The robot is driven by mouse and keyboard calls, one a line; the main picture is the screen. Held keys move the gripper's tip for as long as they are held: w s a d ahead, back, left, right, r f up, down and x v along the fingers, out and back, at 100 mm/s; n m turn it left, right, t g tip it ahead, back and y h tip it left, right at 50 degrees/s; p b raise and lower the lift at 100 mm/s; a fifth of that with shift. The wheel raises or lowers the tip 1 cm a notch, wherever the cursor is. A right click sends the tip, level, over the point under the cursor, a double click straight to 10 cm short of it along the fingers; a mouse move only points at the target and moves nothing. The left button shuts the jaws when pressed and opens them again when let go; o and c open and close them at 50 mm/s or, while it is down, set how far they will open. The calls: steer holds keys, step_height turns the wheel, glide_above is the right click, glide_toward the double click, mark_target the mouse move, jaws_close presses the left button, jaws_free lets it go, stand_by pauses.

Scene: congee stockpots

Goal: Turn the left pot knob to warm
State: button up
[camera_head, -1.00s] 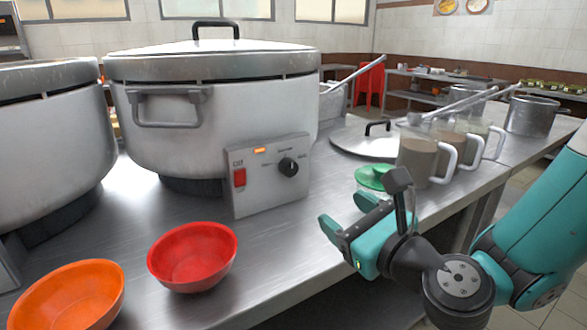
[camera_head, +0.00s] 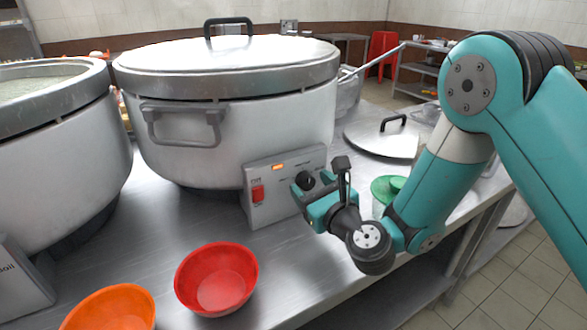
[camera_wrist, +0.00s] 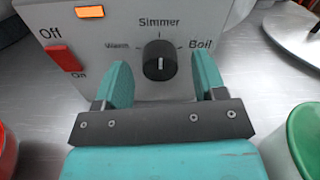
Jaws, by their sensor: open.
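The lidded white pot (camera_head: 235,140) stands in the middle of the head view. Its grey control panel (camera_wrist: 205,18) carries a black knob (camera_wrist: 159,61), with Warm marked at left, Simmer at top and Boil at right. The knob's white line points up at Simmer. My gripper (camera_wrist: 162,72) is open, one teal finger on each side of the knob, without visible contact. In the head view my gripper (camera_head: 318,188) is close in front of this panel. Another pot (camera_head: 55,150), open and filled, stands at the left edge; only a panel corner reading Boil (camera_head: 14,275) shows, its knob out of view.
A red switch (camera_wrist: 66,58) and a lit orange lamp (camera_wrist: 90,12) are left of the knob. A red bowl (camera_head: 217,278) and an orange bowl (camera_head: 112,308) stand on the steel counter.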

steer(key=shift+w+a, duration=0.2)
steer(key=shift+w, duration=0.15)
steer(key=shift+c, duration=0.4)
steer(key=c, duration=0.8)
steer(key=shift+c, duration=0.2)
steer(key=shift+a+n, duration=0.1)
steer(key=shift+n, duration=0.2)
steer(key=n+b, duration=0.2)
steer(key=n, duration=0.4)
steer(key=shift+n, duration=0.3)
steer(key=n+b, duration=0.2)
steer(key=n, duration=0.5)
steer(key=shift+s+a+f+y, duration=0.1)
steer(key=shift+y, duration=0.3)
